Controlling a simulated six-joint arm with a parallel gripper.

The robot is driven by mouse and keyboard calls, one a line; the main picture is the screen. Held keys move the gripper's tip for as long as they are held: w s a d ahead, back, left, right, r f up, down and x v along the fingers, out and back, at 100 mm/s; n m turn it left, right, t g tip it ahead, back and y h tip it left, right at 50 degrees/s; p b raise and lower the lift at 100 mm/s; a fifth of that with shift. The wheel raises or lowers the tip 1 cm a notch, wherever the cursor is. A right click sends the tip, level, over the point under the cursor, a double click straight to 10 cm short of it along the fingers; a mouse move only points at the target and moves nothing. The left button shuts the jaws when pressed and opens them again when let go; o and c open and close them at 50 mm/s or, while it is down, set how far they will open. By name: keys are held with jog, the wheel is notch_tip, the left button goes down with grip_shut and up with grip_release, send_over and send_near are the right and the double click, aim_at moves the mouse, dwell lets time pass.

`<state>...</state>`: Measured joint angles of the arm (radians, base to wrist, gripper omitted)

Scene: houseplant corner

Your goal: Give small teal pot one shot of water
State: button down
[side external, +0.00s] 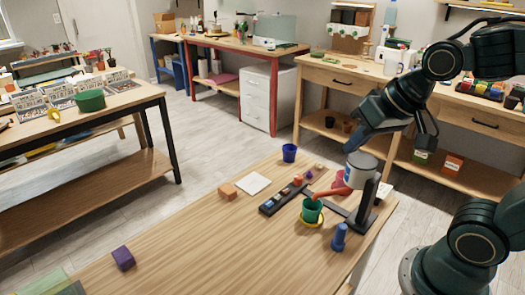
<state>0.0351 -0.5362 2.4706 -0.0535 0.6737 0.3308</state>
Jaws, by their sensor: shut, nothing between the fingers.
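A small green-teal pot (312,209) stands upright on a yellow saucer (303,223) on the wooden table. A red spout-like piece (331,193) reaches over the pot's rim from a grey-and-white canister (358,174), which is held on a dark stand (369,204). My gripper (352,146) is above and just left of the canister, shut with nothing in it. Whether it touches the canister top cannot be told. The inside of the pot is mostly hidden by the spout.
A dark strip with coloured squares (282,198) lies left of the pot. A blue cup (289,153), white tile (253,185), orange block (228,191), blue peg-like object (339,238) and purple block (123,258) share the table (205,250).

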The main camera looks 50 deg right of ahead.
jog(key=w+f+m+t, duration=0.1)
jog(key=w+f+m, duration=0.6)
jog(key=w+m, duration=0.45)
jog(key=m+t+y, duration=0.2)
jog(key=m, duration=0.8)
send_over(272, 204)
notch_tip(272, 204, down, 12)
jog(key=shift+f+n, duration=0.1)
jog(key=shift+n, duration=0.15)
jog(key=shift+f, duration=4.3)
